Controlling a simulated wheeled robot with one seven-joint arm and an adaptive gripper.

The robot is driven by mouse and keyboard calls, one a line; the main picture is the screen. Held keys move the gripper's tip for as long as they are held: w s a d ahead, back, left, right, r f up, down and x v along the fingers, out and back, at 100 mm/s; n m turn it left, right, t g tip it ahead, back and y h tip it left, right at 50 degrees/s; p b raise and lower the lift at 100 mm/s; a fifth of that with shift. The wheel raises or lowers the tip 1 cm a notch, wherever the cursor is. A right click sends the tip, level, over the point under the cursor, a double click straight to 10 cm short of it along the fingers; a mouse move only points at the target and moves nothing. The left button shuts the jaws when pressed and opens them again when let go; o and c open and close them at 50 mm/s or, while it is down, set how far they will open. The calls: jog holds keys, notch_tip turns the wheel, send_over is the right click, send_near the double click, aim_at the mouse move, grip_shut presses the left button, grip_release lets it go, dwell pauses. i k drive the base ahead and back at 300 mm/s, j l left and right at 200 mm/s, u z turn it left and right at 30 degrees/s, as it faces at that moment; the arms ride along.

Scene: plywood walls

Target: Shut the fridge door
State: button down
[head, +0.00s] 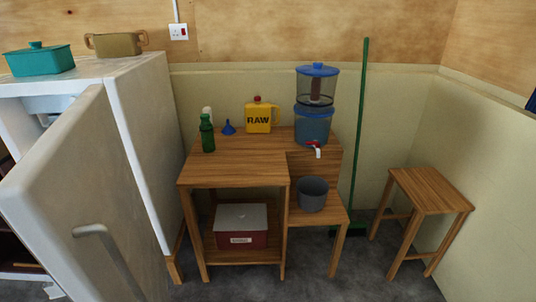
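The white fridge (148,140) stands at the left on a wooden base. Its door (75,190) is open and swung out toward me, filling the lower left of the head view. A grey bar handle (108,258) is on the door's outer face, low down. A gap behind the door's top edge shows part of the fridge interior (52,104); the door hides most of the inside. My gripper is not in view.
A teal lidded dish (38,61) and a tan pot (117,43) sit on the fridge. Right of it, a wooden table (225,173) holds bottles and a water filter (313,122). A stool (432,190) stands at right. Grey floor (320,285) shows in front.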

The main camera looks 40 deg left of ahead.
aim_at(79, 172)
jog(key=i+j+u, duration=0.15)
jog(key=u, duration=0.3)
jog(key=i+u, duration=0.35)
jog(key=u, duration=0.15)
jog(key=i+u, duration=0.25)
jog(key=u, duration=0.2)
jog(key=i+l+u, duration=0.2)
jog(key=u, duration=0.3)
jog(key=i+l+u, duration=0.25)
jog(key=u, duration=0.2)
jog(key=i+l+u, duration=0.2)
jog(key=u, duration=0.25)
jog(key=i+l+u, duration=0.1)
jog(key=l+u, duration=0.4)
jog(key=k+j+u, duration=0.1)
jog(key=j, duration=0.25)
jog(key=k+j+u, duration=0.1)
jog(key=k+j, duration=0.15)
jog(key=k+j+u, duration=0.1)
jog(key=j, duration=0.35)
